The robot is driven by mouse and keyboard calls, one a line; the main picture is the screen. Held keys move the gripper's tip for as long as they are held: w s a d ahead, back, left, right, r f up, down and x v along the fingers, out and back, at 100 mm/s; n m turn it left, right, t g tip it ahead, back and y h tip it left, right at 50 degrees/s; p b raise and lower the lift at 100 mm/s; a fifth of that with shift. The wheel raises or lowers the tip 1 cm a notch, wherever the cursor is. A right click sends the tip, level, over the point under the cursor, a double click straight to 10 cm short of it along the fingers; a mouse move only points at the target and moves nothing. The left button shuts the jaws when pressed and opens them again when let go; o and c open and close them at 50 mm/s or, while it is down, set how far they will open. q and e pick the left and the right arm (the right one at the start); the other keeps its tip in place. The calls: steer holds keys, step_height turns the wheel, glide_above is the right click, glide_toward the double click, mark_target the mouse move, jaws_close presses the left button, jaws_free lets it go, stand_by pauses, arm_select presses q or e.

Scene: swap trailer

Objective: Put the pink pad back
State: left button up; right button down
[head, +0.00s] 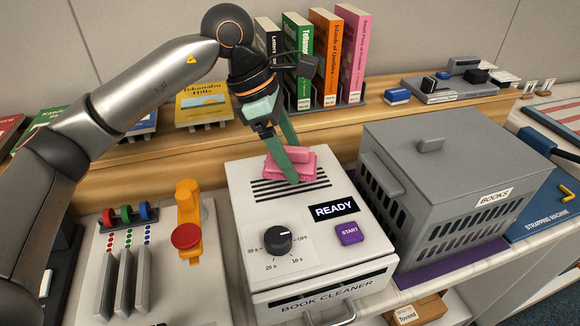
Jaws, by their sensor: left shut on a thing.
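The pink pad (290,171) is on top of the white book cleaner (243,207), over the dark vent slots. It looks like a flat folded cloth with a raised part on top. My left gripper (291,165) reaches down from above with its green fingers at the pad, shut on it. Part of the pad is hidden behind the fingers. The pad appears to touch or lie very close to the cleaner's top. My right gripper is out of view.
A grey lidded book crate (432,168) stands right of the cleaner. Upright books (327,57) stand on the shelf behind. An orange stamp-like device (188,218) and grey dividers (126,280) are at left. A blue strapping machine (550,205) is far right.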

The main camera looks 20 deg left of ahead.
arm_select(q)
steer(key=shift+f, duration=1.6)
steer(key=shift+f, duration=0.1)
steer(key=shift+f+b, duration=0.15)
steer(key=shift+b, duration=0.15)
steer(key=o, duration=1.1)
steer(key=shift+c, duration=0.2)
steer(key=shift+w+a+r+p, duration=0.15)
steer(key=shift+r+p, duration=0.15)
steer(key=shift+r, duration=0.25)
steer(key=v, duration=1.1)
steer(key=shift+r+p, duration=0.15)
steer(key=shift+p, duration=0.3)
steer(key=shift+a, duration=0.1)
